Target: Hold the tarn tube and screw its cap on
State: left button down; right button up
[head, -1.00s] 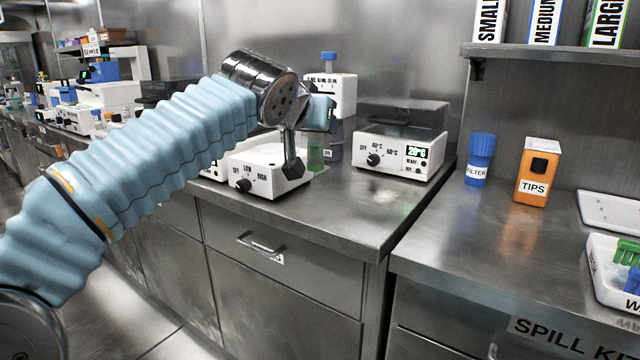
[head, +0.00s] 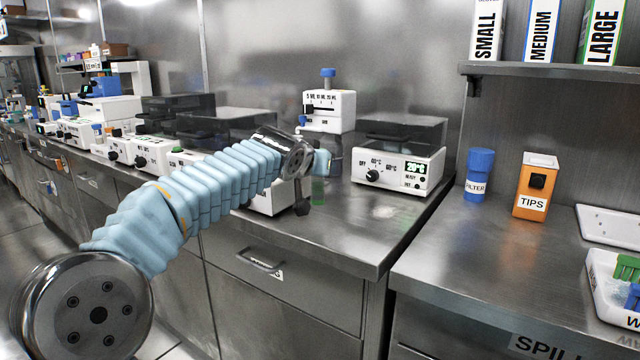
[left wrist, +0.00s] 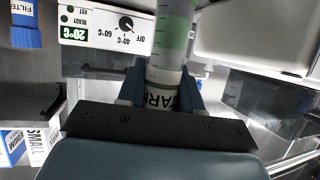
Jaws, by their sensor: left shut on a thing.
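The tarn tube (left wrist: 170,75) fills the middle of the left wrist view. It is a clear tube with a green band and a pale section labelled with letters that read TARN. My left gripper (left wrist: 162,88) is shut around the labelled part. The gripper's fingers are mostly hidden there by my wrist. I cannot make out the tube's cap. My right gripper is in neither view.
The heater (head: 398,166) stands right of my gripper. A bottle-top dispenser (head: 329,110) stands behind it. A white hotplate (head: 271,200) is partly behind my arm. A blue FILTER bottle (head: 478,175) and an orange TIPS box (head: 537,186) stand farther right. The front counter edge is clear.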

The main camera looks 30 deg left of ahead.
pick_arm(q)
jog(key=shift+w+a+f+b, duration=0.1)
jog(key=shift+w+f+b, duration=0.1)
jog(key=shift+f, duration=0.8)
jog(key=shift+w+a+f+b, duration=0.1)
jog(key=shift+f+b, duration=0.1)
jog(key=shift+f, duration=0.75)
jog(key=shift+f, duration=0.15)
jog(key=c, duration=1.2)
grip_release()
jog(key=o, duration=0.4)
jog(key=shift+o, duration=0.2)
